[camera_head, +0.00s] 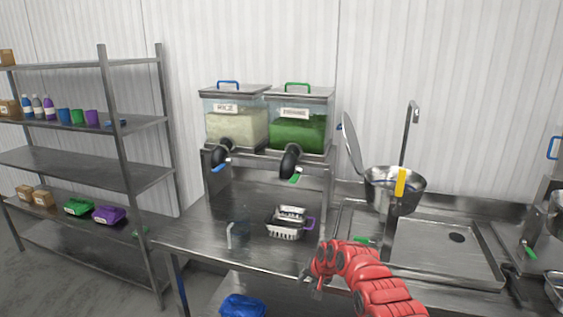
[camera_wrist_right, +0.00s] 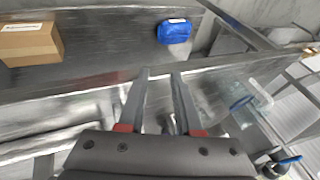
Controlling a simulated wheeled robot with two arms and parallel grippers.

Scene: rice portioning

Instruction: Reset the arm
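My right arm, with red segments, comes in from the bottom right of the head view. Its gripper (camera_head: 312,282) is at the front edge of the steel table (camera_head: 190,240), in front of a white basket with a purple handle (camera_head: 288,222). In the right wrist view the two fingers of my right gripper (camera_wrist_right: 159,75) stand apart with nothing between them, so it is open and empty. My left arm and gripper do not show in either view.
Two dispensers, one of rice (camera_head: 236,128) and one green (camera_head: 298,132), stand at the table's back. A shelf rack (camera_head: 110,125) is at left. A blue bundle (camera_head: 242,305) lies below the table.

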